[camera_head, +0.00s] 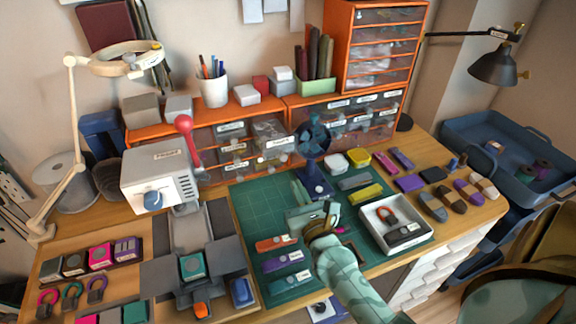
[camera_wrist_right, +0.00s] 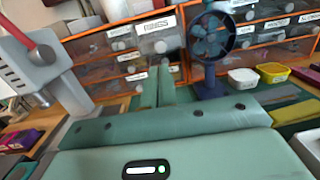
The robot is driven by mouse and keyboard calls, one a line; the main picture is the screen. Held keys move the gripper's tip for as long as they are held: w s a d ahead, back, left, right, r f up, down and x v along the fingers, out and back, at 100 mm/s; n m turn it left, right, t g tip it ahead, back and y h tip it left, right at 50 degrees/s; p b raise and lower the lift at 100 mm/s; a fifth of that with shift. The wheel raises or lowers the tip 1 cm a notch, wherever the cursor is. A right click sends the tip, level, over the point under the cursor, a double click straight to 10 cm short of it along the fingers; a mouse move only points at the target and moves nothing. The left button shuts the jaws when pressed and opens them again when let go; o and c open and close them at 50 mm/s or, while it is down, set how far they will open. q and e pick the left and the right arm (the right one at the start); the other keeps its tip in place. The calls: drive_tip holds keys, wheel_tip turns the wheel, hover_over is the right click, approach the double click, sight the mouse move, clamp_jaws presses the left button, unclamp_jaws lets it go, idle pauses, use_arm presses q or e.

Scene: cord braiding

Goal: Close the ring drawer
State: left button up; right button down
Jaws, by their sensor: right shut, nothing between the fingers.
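The ring drawer is a clear-fronted drawer with a white RINGS label (camera_wrist_right: 158,26) and a round knob, in the right wrist view. It stands out in front of its neighbours in the orange-framed drawer unit. In the head view the drawer (camera_head: 271,130) is in the back row, left of the blue fan, and also looks pulled out. My right gripper (camera_head: 299,191) is over the green mat, in front of and below the drawer. Its green fingers (camera_wrist_right: 160,76) are together and empty, pointing toward the drawer with a gap between. My left gripper is not in view.
The blue fan (camera_head: 313,140) stands close to the right of the drawer and gripper. A grey machine with a red-knobbed lever (camera_head: 160,177) stands to the left. A white tray (camera_head: 398,246) lies to the right. The left part of the green mat (camera_head: 258,207) is clear.

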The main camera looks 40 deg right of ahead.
sight(284, 160)
drive_tip(key=x, duration=0.6)
drive_tip(key=shift+w, duration=0.1)
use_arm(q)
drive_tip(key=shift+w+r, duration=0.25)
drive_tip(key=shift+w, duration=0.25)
use_arm(e)
drive_tip(key=shift+w+d, duration=0.15)
drive_tip(key=shift+w, duration=0.5)
